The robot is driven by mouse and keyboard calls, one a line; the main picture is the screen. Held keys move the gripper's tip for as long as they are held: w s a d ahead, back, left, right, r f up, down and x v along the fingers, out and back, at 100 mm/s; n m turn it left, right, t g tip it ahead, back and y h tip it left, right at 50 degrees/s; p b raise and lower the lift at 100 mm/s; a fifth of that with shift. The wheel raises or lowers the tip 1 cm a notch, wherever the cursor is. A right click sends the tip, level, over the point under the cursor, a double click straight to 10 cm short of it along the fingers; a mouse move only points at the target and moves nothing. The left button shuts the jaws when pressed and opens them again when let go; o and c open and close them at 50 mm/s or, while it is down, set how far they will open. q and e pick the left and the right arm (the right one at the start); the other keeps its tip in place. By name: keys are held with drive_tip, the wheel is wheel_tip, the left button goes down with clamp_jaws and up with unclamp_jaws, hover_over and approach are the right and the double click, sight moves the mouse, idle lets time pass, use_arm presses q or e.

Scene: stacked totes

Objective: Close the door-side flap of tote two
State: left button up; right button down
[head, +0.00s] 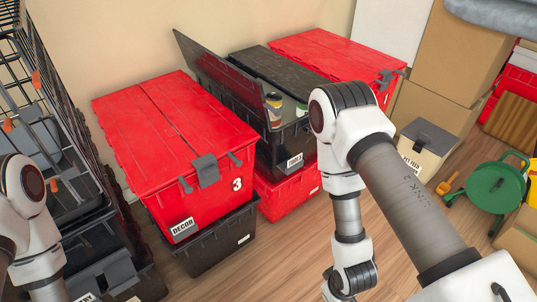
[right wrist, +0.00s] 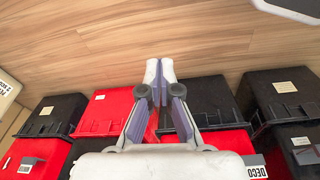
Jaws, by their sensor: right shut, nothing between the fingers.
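A black tote (head: 290,139) with a TOOLS label stands in the middle of the head view, on top of a red tote (head: 287,195). Its left flap (head: 222,75) is raised and leans outward toward the red tote marked 3. Its right flap (head: 283,73) lies shut. Through the opening I see a jar (head: 273,101) and other small items. I cannot see a number on this tote. My right gripper (right wrist: 159,68) is shut and empty in the right wrist view, above the floor in front of the totes. In the head view it is out of frame. My left gripper is not in view.
The red DECOR tote 3 (head: 172,139) stands shut on a black tote (head: 212,243) at left. Another red tote (head: 335,57) is at the back. A wire rack (head: 46,90) stands at far left. Cardboard boxes (head: 448,70) and a green reel (head: 494,187) are at right.

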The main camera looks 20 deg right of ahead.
drive_tip(key=w+f+n+t+b, duration=0.2)
drive_tip(key=w+n+t+b, duration=0.15)
drive_tip(key=w, duration=0.25)
drive_tip(key=w+f+n+t+b, duration=0.2)
drive_tip(key=w+b, duration=0.2)
drive_tip(key=w, duration=0.2)
drive_tip(key=w+a+r+n+t+y, duration=0.15)
drive_tip(key=w+r+n+t, duration=0.35)
drive_tip(key=r, duration=0.6)
drive_tip(key=w+a+r+n+t, duration=0.25)
drive_tip(key=w+r, duration=0.35)
drive_tip(key=r, duration=0.5)
drive_tip(key=w+a+r+n+t+y, duration=0.15)
drive_tip(key=w+r+n+t, duration=0.35)
drive_tip(key=r, duration=0.6)
use_arm(q)
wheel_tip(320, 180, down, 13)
drive_tip(key=b, duration=0.3)
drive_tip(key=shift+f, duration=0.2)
use_arm(e)
drive_tip(key=w+d+g+h, duration=0.1)
drive_tip(key=w+d, duration=0.1)
drive_tip(key=w, duration=1)
drive_tip(key=shift+d+m+g, duration=0.15)
drive_tip(key=shift+m+g, duration=0.15)
drive_tip(key=shift+m, duration=0.1)
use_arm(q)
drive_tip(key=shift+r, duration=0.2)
use_arm(e)
drive_tip(key=shift+w+d, duration=0.1)
